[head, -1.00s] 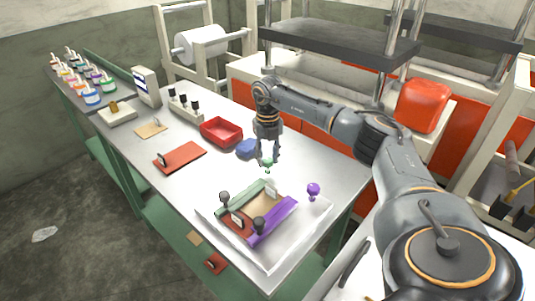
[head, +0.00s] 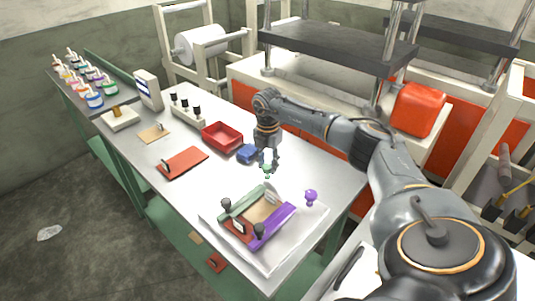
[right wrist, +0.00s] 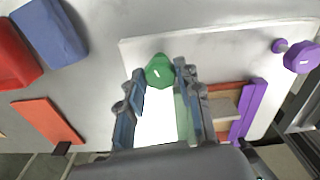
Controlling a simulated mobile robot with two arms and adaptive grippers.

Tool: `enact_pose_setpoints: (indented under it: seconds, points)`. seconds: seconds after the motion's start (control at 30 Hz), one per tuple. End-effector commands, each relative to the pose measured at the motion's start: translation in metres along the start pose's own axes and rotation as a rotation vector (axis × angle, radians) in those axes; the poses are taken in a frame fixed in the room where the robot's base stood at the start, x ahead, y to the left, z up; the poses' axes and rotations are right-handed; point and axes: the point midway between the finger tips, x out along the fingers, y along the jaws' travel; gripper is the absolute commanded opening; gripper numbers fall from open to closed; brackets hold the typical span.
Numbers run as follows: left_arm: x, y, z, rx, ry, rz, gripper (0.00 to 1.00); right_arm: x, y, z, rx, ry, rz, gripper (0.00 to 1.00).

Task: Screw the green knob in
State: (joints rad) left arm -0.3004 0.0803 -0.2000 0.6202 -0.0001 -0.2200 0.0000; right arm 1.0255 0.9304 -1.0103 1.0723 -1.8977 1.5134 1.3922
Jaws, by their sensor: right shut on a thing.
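The green knob (head: 267,169) is between the fingertips of my right gripper (head: 268,165), just behind the white tray (head: 311,222). In the right wrist view the knob (right wrist: 159,70) sits at the fingertips of my right gripper (right wrist: 160,76), which is shut on it. On the tray lies a frame with a green bar (head: 239,203), a purple bar (head: 274,226) and a red bar (head: 236,232). Black knobs stand on the frame. The knob's lower end is hidden in the wrist view. My left gripper is not in view.
A blue block (head: 247,153) and a red bin (head: 222,136) are left of the gripper. A red plate (head: 182,163) lies farther left. A dark press plate (head: 340,45) overhangs behind.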

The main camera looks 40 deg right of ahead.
Motion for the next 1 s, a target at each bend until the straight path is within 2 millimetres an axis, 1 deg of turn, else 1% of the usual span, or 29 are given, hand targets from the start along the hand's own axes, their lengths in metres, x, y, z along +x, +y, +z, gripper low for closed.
enact_pose_setpoints:
  seconds: [0.03,0.2,0.5,0.7,1.0]
  points:
    - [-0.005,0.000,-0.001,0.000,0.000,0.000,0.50,-0.004,0.001,0.001,0.042,-0.001,0.003,0.03]
    - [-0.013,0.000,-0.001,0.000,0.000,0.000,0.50,-0.004,0.001,0.001,0.176,-0.002,0.004,0.03]
    - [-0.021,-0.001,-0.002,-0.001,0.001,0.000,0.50,-0.003,0.000,0.002,0.337,-0.003,0.004,0.03]
    - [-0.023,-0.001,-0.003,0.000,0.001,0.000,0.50,-0.003,0.001,0.002,0.385,-0.003,0.006,0.03]
    - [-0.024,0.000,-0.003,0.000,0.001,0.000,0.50,-0.003,0.001,0.002,0.399,-0.003,0.007,0.03]
